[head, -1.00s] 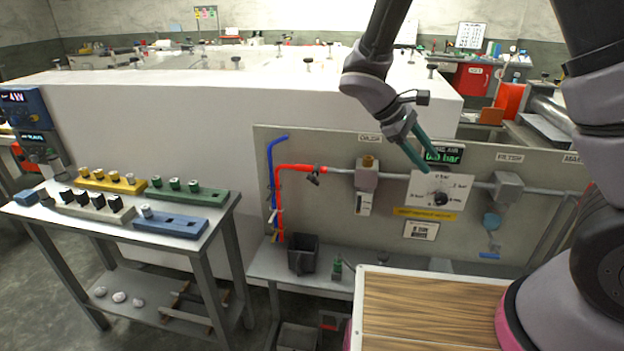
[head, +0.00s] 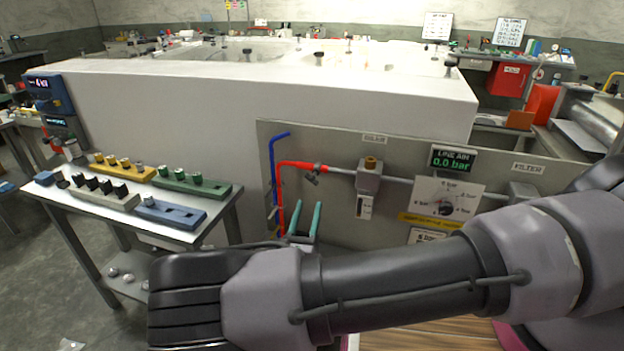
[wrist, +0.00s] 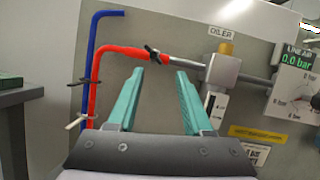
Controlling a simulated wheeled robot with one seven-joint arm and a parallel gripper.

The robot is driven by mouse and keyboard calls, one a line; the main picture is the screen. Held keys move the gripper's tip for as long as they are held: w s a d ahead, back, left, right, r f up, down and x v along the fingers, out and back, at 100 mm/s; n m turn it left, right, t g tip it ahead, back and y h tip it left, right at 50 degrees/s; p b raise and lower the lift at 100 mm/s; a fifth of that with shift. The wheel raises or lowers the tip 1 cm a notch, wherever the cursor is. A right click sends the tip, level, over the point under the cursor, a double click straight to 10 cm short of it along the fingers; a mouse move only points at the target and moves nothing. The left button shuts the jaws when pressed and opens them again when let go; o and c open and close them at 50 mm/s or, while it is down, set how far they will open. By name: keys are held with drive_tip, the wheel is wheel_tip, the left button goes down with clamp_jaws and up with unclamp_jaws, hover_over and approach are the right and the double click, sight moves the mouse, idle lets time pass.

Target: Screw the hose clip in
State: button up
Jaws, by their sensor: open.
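The hose clip (head: 313,177) is a small dark clip with a protruding screw, around the red hose (head: 283,195) near the hose's end on the grey pipe (head: 341,171). It also shows in the wrist view (wrist: 152,52), just above and between my fingertips. My gripper (head: 304,220) is open and empty, its teal fingers pointing up and away below the clip in the head view. In the wrist view my gripper (wrist: 160,75) has one finger either side of the clip's line, with no visible contact. Depth to the clip is unclear. My forearm hides the lower panel.
A blue hose (head: 272,160) hangs left of the red one. The oiler (head: 369,178) stands right of the clip, with the line-air display (head: 452,158) reading 0.0 bar. A side table (head: 120,213) with coloured blocks stands at left.

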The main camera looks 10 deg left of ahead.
sight(311, 181)
drive_tip(key=shift+n+y, duration=0.4)
drive_tip(key=shift+y, duration=0.2)
drive_tip(key=x, duration=1)
drive_tip(key=shift+w+a, duration=0.15)
drive_tip(key=shift+a, duration=0.2)
